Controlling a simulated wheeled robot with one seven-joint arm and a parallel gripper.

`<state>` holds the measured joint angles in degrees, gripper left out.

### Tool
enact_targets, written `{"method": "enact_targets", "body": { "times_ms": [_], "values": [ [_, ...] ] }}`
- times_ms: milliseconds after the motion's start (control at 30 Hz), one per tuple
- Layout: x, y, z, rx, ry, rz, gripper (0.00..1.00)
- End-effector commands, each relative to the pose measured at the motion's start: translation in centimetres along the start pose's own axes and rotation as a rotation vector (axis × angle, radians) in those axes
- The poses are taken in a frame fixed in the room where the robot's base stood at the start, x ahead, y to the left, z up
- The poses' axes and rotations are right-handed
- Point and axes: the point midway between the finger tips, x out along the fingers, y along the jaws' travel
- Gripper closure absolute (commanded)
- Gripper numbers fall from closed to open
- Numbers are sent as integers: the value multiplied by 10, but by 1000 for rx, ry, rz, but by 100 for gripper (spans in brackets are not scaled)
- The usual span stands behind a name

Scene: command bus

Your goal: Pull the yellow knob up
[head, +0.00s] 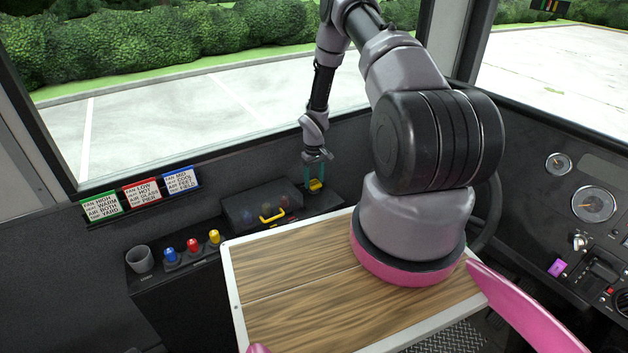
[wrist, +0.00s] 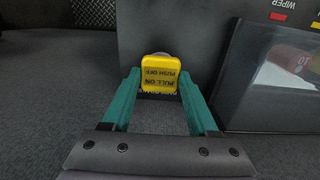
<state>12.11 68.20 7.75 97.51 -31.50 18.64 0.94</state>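The yellow knob (head: 315,186) is on the dark dash under the windshield. In the wrist view, the square yellow knob (wrist: 160,75) carries black lettering, "PULL ON" and "PUSH OFF", seen upside down. A grey round part shows just behind it. My gripper (head: 314,177) reaches down to the knob. In the wrist view, the two teal fingers of my gripper (wrist: 160,78) stand one on each side of the knob. They look apart, with slim gaps beside the knob, though contact at the tips is hard to judge.
A covered box (head: 250,203) with a yellow handle (head: 272,217) is left of the knob; its clear cover (wrist: 275,85) is close to the right finger. Blue (head: 170,254), red (head: 193,245) and yellow (head: 214,237) knobs and a grey cup (head: 140,259) are farther left. A wooden tabletop (head: 290,300) is in front.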

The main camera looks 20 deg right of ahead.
Motion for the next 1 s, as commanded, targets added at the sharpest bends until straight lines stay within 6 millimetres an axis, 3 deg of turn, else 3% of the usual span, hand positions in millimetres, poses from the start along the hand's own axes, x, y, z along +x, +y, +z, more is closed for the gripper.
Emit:
{"method": "enact_targets", "body": {
  "times_ms": [167, 400, 600, 633, 700, 1000],
  "values": [
    [-1, 0, 0, 0, 0, 0, 100],
    [-24, 0, -1, 0, 2, 1, 100],
    [-24, 0, -1, 1, 2, 1, 100],
    [-24, 0, -1, 1, 2, 1, 37],
    [-24, 0, -1, 1, 2, 1, 10],
    [-23, 0, 0, 0, 1, 0, 10]
  ]
}}
